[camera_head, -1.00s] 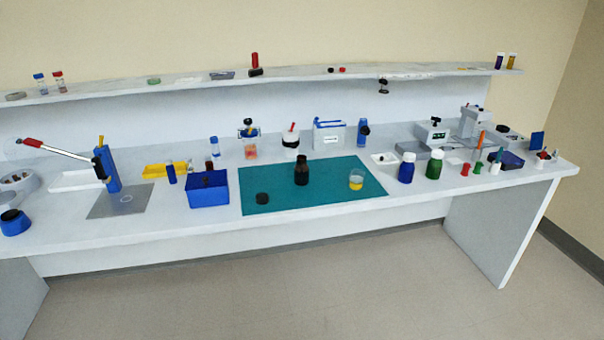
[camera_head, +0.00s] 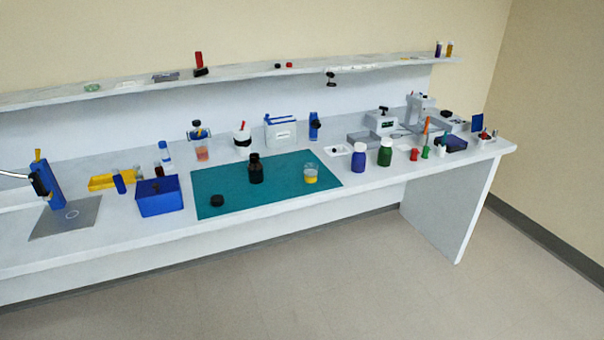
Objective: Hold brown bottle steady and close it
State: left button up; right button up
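The brown bottle (camera_head: 256,169) stands upright on the teal mat (camera_head: 232,203). It looks very dark, and its neck seems to have no cap on it. A black cap (camera_head: 217,201) lies on the mat in front and to the left of the bottle, apart from it. Neither of my grippers shows in the head view.
A beaker with yellow liquid (camera_head: 311,174) stands on the mat, right of the bottle. A blue box (camera_head: 159,196) sits just left of the mat. Blue (camera_head: 358,158) and green (camera_head: 385,153) bottles stand to the right. Open floor (camera_head: 330,280) lies before the bench.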

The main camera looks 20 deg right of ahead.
aim_at(255, 167)
jog(key=i+l+z, duration=0.15)
jog(key=i+l, duration=0.15)
jog(key=i, duration=0.2)
jog(key=i+l+z, duration=0.15)
jog(key=i, duration=0.3)
jog(key=i+l+z, duration=0.15)
jog(key=i, duration=0.4)
jog(key=i+l+z, duration=0.15)
jog(key=i, duration=0.35)
jog(key=l, duration=0.1)
